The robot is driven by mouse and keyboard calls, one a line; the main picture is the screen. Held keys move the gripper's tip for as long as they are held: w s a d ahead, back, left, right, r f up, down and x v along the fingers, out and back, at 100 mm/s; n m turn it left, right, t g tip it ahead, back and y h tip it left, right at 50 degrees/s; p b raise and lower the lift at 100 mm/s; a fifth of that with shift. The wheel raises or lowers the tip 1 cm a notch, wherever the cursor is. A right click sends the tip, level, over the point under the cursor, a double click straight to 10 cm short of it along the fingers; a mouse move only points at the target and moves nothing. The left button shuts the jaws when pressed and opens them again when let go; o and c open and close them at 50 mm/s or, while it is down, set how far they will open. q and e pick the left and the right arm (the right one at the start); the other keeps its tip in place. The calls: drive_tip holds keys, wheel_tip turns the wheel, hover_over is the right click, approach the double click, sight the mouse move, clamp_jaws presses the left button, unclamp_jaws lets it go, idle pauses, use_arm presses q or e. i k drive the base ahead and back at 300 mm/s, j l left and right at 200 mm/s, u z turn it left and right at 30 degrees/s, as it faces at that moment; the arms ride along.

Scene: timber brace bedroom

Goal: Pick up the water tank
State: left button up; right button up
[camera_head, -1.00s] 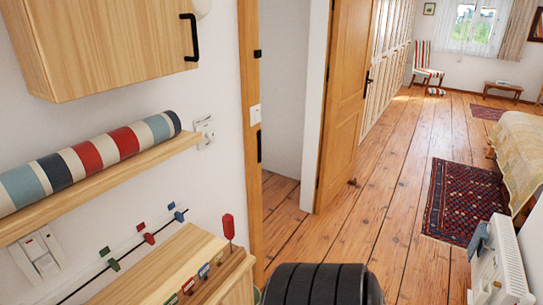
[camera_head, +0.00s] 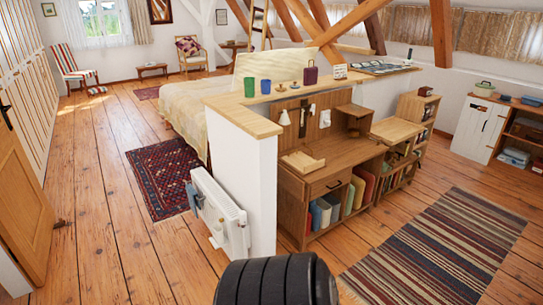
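I cannot pick out a water tank for certain in the head view. A small grey-blue object (camera_head: 191,197) hangs at the left end of the white radiator (camera_head: 219,210) on the end wall of the partition; I cannot tell what it is. A dark purple container with a handle (camera_head: 310,76) stands on the wooden partition top, to the right of a green cup (camera_head: 249,87) and a blue cup (camera_head: 266,86). Neither of my grippers is in view.
A wooden desk (camera_head: 335,160) with books below stands right of the partition. A striped rug (camera_head: 435,250) lies at right, a dark red rug (camera_head: 165,175) left of the radiator. The bed (camera_head: 195,100) is behind. An open door (camera_head: 25,190) is at left. Plank floor between is free.

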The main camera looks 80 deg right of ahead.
sight(218, 234)
drive_tip(key=z, duration=2.15)
drive_tip(key=i+l+u, duration=0.15)
drive_tip(key=u, duration=0.15)
drive_tip(key=i+l+u, duration=0.1)
drive_tip(key=l+u, duration=0.5)
drive_tip(key=i+l, duration=0.05)
